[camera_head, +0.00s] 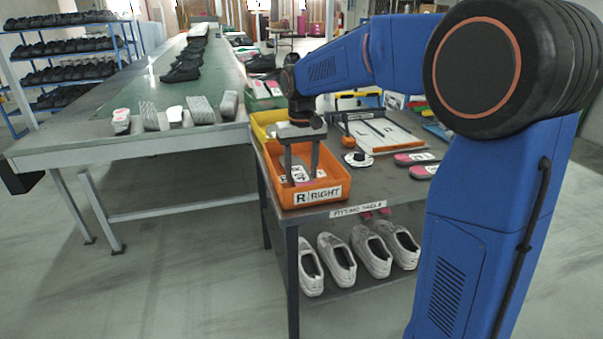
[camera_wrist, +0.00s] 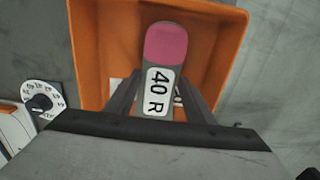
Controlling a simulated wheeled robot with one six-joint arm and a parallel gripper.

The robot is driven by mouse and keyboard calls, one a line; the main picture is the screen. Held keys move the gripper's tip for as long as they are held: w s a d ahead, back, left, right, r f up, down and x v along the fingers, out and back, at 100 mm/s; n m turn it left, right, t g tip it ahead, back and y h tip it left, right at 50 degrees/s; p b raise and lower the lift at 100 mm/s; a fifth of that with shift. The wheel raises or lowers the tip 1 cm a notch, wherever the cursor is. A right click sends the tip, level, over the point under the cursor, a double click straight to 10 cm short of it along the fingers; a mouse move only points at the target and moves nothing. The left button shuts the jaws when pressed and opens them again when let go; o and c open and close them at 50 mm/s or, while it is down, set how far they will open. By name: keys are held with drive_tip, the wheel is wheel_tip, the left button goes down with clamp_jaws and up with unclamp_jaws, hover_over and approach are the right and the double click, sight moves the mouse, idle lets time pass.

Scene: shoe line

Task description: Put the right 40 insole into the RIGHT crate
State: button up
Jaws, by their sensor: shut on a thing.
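The orange crate labelled "R RIGHT" (camera_head: 318,197) stands at the near left corner of the fitting table. My gripper (camera_head: 302,175) points down into this crate, its fingers between the crate walls. In the wrist view my gripper (camera_wrist: 160,108) is shut on a grey insole with a pink heel pad and a white label reading "40 R" (camera_wrist: 164,72). The insole lies over the inside of the orange crate (camera_wrist: 92,60). Whether it touches the crate floor, I cannot tell. Something white and dark lies behind the insole, partly hidden.
A yellow crate (camera_head: 262,124) stands behind the orange one. A round white dial (camera_head: 357,159), pink and grey insoles (camera_head: 416,158) and a board (camera_head: 378,133) lie on the fitting table (camera_head: 385,183). White shoes (camera_head: 337,258) stand on the shelf below. A long green table (camera_head: 170,100) is at left.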

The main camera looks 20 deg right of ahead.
drive_tip(key=shift+f, duration=0.4)
drive_tip(key=shift+f, duration=0.1)
drive_tip(key=o, duration=1)
wheel_tip(320, 180, up, 12)
drive_tip(key=s+d+t, duration=0.1)
drive_tip(key=s+d, duration=0.2)
drive_tip(key=s, duration=0.6)
drive_tip(key=s+d+f+t, duration=0.1)
drive_tip(key=s+f, duration=0.4)
drive_tip(key=s, duration=0.3)
drive_tip(key=s+d+f+t, duration=0.1)
drive_tip(key=s+f, duration=0.4)
drive_tip(key=s, duration=0.3)
drive_tip(key=s+d+f+t, duration=0.1)
drive_tip(key=s+d+f, duration=0.1)
drive_tip(key=s+f, duration=0.3)
drive_tip(key=shift+s+f+t, duration=0.1)
drive_tip(key=shift+s+t, duration=0.3)
drive_tip(key=shift+s, duration=1.35)
